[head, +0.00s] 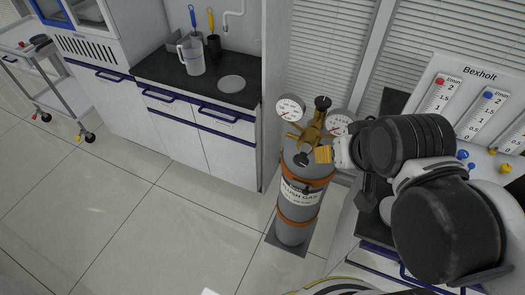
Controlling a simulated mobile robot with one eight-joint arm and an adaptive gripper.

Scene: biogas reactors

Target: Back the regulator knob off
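A grey gas cylinder (296,222) with orange bands stands upright beside the counter. On its top sits a brass regulator (311,134) with a left gauge (290,108) and a right gauge (338,122), the right one partly covered by my arm. One black knob (322,102) is at the top of the brass body; another black knob (302,159) is on the near side, low. I cannot tell for sure which is the regulator knob. My gripper (335,155) reaches in from the right, close to the near knob. An ochre ribbed block shows at its tip. Contact and finger opening cannot be made out.
A panel marked Bexholt (479,72) with flow tubes stands at the right, behind my arm. A dark countertop (160,70) holds a clear jug (190,57) and a grey disc (231,83). A trolley (48,88) is at far left. The tiled floor left is clear.

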